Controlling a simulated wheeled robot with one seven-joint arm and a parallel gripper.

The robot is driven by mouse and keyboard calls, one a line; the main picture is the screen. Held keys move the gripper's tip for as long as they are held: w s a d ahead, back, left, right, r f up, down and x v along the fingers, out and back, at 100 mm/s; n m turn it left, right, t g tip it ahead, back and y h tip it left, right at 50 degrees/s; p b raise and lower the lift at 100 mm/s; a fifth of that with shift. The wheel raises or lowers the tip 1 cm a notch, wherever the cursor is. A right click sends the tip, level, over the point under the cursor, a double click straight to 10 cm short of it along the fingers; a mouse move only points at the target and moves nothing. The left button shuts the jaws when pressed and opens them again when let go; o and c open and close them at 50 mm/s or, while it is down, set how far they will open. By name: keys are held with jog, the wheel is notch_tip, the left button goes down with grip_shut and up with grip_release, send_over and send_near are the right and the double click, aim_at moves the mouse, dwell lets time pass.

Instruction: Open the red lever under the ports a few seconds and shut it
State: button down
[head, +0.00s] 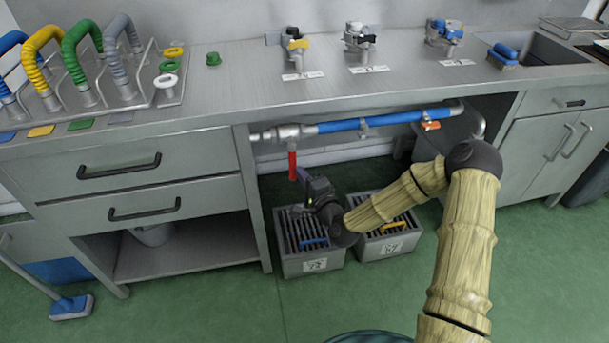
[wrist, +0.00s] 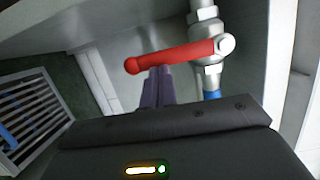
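The red lever (head: 292,165) hangs straight down from a metal valve (head: 288,133) on the pipe under the counter, crosswise to the pipe. In the wrist view the lever (wrist: 178,56) lies across the picture, its rounded free end to the left and its pivot on the valve (wrist: 205,75) to the right. My gripper (head: 302,174) is beside the lower part of the lever, on its right in the head view. Its purple fingers (wrist: 158,70) are together, tips at the lever's edge nearer its free end. Whether they touch it, I cannot tell.
Two grated bins (head: 313,264) (head: 392,245) stand on the floor below. A drawer unit (head: 150,190) bounds the left side. Ports with yellow, white and blue parts (head: 294,46) (head: 358,38) (head: 445,33) are on the counter.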

jog(key=shift+a+r, duration=0.2)
jog(key=shift+r, duration=0.1)
jog(key=w+d+p+v, duration=0.1)
jog(key=d+v, duration=0.1)
jog(key=v, duration=1.1)
jog(key=shift+w+d+f+p, duration=0.25)
jog(key=shift+d+f+p, duration=0.05)
jog(key=shift+d+f, duration=0.05)
jog(key=shift+w, duration=0.1)
